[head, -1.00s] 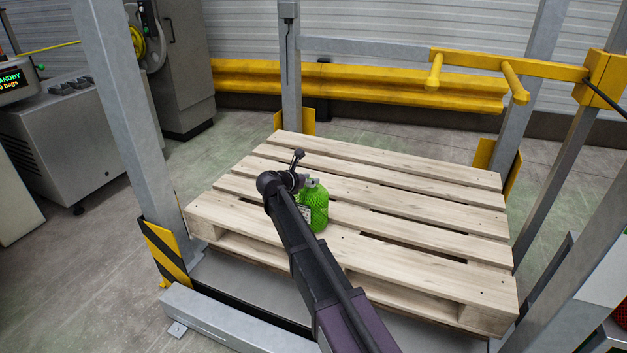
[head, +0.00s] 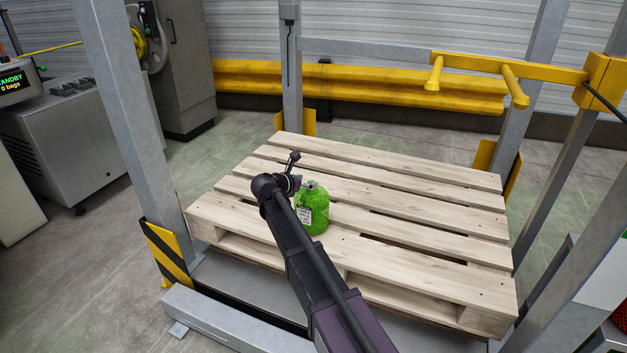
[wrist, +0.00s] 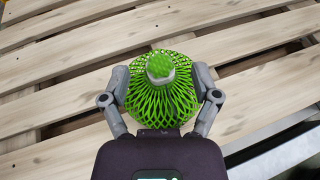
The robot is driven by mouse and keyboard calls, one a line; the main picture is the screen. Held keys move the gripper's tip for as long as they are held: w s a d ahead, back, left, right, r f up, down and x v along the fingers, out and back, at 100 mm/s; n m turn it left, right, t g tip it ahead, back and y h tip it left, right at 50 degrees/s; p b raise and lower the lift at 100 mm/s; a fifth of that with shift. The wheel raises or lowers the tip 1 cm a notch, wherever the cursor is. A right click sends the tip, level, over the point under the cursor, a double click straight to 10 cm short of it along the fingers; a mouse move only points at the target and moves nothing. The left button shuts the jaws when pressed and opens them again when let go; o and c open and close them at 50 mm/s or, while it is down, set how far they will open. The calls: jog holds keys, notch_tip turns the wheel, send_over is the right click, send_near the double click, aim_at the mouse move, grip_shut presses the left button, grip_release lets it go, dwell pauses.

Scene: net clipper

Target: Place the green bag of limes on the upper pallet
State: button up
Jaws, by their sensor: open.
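The green net bag of limes (head: 314,210) stands upright on the slats of the wooden pallet (head: 420,235), with a white tag on its side and a gathered top with a pale clip. In the wrist view the bag (wrist: 165,95) is seen from above. My gripper (wrist: 162,82) has its two fingers spread, one on each side of the bag. Whether the fingertips touch the net cannot be told. In the head view my arm comes from the front, and my gripper's fingers are mostly hidden behind the wrist, left of the bag.
Grey steel posts (head: 130,120) frame the pallet at its corners. A yellow arm with prongs (head: 510,65) hangs over the back right. A grey machine (head: 65,130) stands at left. The pallet's other slats are bare.

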jog(key=p+v, duration=0.3)
jog(key=v, duration=0.6)
jog(key=shift+s+a, duration=0.2)
jog(key=shift+s, duration=0.05)
jog(key=shift+r, duration=0.1)
jog(key=shift+d, duration=0.15)
